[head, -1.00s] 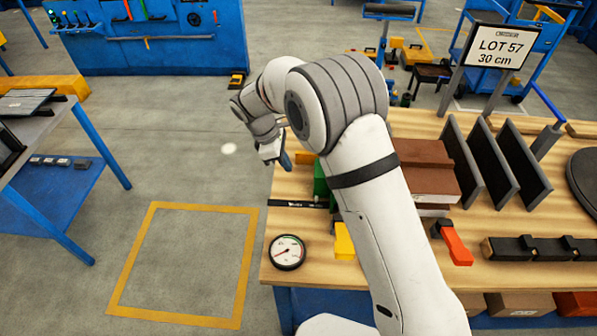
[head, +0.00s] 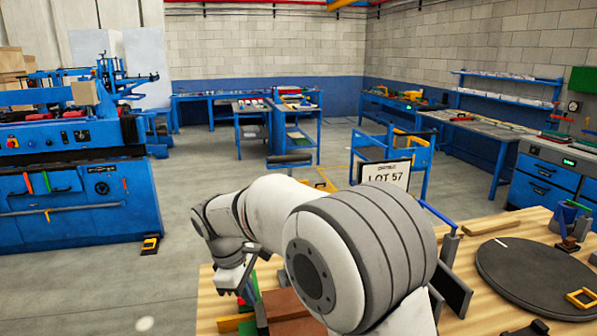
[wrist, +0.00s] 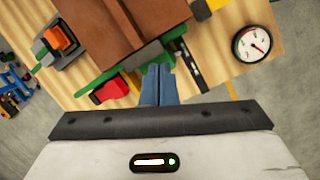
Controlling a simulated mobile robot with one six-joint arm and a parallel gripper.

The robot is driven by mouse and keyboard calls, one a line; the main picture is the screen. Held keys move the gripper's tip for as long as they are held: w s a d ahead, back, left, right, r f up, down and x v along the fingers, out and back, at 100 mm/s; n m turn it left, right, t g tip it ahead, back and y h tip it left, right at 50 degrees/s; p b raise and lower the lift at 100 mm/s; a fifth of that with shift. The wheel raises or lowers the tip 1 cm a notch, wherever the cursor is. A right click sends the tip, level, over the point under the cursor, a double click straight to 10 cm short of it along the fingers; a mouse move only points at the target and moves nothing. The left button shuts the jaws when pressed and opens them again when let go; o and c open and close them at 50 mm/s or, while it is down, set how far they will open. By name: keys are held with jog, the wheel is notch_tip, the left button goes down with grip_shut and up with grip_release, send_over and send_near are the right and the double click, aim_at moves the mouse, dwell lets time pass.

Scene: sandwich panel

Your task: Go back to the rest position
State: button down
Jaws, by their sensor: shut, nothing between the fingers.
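My gripper (head: 238,282) hangs at the left end of my bent arm in the head view, pointing down near the left edge of the wooden workbench (head: 213,300). In the wrist view its blue fingers (wrist: 159,84) are together with nothing between them. They are above the bench edge, close to a green part (wrist: 130,62) and a red part (wrist: 112,90). I cannot tell the exact height above them.
Brown blocks (wrist: 130,25) and a round gauge (wrist: 252,44) lie on the bench. A dark round plate (head: 535,278) and a LOT 57 sign (head: 384,180) are at the right. A blue machine (head: 75,190) stands left. Open floor (head: 175,235) lies between.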

jog(key=s+d+r+m+y, duration=0.1)
jog(key=s+d+r+m, duration=0.2)
jog(key=d, duration=0.5)
jog(key=s+d+r+m+y, duration=0.1)
jog(key=s+d+r+m, duration=0.25)
jog(key=d, duration=0.45)
jog(key=s+d+f+m+t, duration=0.2)
jog(key=s+d+m, duration=0.7)
jog(key=s, duration=0.4)
jog(key=shift+s+d+f+t+y, duration=0.3)
jog(key=shift+s+d+y, duration=0.1)
jog(key=shift+d, duration=0.4)
